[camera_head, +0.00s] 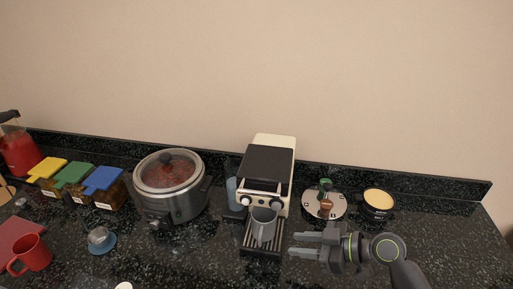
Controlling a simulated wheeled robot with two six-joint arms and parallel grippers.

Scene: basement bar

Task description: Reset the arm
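My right gripper (305,245) is at the lower right, above the dark counter, with its fingers pointing left. The two fingers are apart with nothing between them, so it is open and empty. The fingertips are just right of the coffee machine (269,165); I cannot tell how far above the counter they are. A grey cup (263,225) is at the machine's front, over its drip tray (260,252). My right arm comes in from the bottom right. My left gripper is not in view.
Behind my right gripper are a round tray (312,207) with small tools and a yellow-topped bowl (378,200). The counter (455,240) is clear at far right.

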